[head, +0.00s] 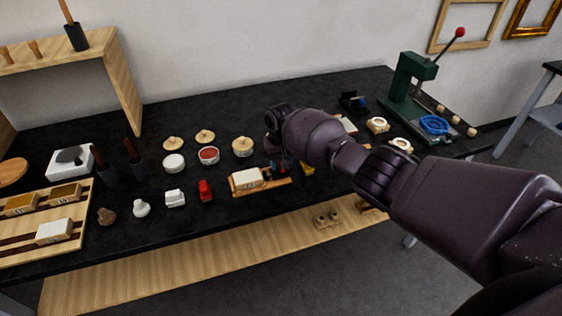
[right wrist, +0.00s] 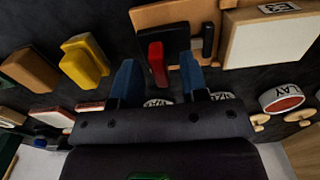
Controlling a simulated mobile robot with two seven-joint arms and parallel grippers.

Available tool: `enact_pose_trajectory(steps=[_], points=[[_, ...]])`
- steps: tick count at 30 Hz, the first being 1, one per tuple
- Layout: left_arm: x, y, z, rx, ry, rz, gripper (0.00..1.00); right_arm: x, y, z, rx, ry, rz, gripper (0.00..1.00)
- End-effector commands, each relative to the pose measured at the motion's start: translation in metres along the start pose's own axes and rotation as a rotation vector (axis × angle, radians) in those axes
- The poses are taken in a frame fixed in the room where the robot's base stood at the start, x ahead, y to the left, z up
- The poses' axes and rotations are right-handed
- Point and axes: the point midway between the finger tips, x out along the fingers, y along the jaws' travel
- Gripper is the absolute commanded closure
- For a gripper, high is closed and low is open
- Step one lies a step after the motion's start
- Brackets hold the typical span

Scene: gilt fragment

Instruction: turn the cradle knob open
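The wooden cradle (head: 283,183) lies near the table's front edge and holds a white block (head: 247,178). In the right wrist view the cradle (right wrist: 172,14) is at the top, with the white block (right wrist: 270,40) at its right. A red upright piece, apparently the knob (right wrist: 157,62), stands at the cradle beside a black bracket (right wrist: 207,40). My right gripper (right wrist: 160,78) is open, its blue fingertips on either side of the red knob with a gap showing at each side. In the head view my right arm partly hides this spot. My left gripper is not in view.
A yellow block (right wrist: 85,60) and a brown block (right wrist: 30,70) lie left of the gripper in the wrist view. Lidded pots, a red stamp-like piece (head: 205,190) and white pieces stand left of the cradle. A green press (head: 405,85) stands at the right.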

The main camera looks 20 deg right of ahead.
Motion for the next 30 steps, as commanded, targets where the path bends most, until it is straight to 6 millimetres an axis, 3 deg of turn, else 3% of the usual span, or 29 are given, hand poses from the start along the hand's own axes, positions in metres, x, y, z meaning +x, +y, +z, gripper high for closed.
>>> enact_pose_trajectory(steps=[8,21,30], points=[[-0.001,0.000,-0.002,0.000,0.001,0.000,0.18,-0.009,0.000,-0.001,-0.001,0.002,0.000,0.60],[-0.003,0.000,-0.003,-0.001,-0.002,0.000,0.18,-0.082,0.000,0.000,-0.001,0.003,0.000,0.60],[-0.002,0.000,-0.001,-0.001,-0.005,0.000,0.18,-0.107,0.000,0.000,0.001,0.000,0.001,0.60]])
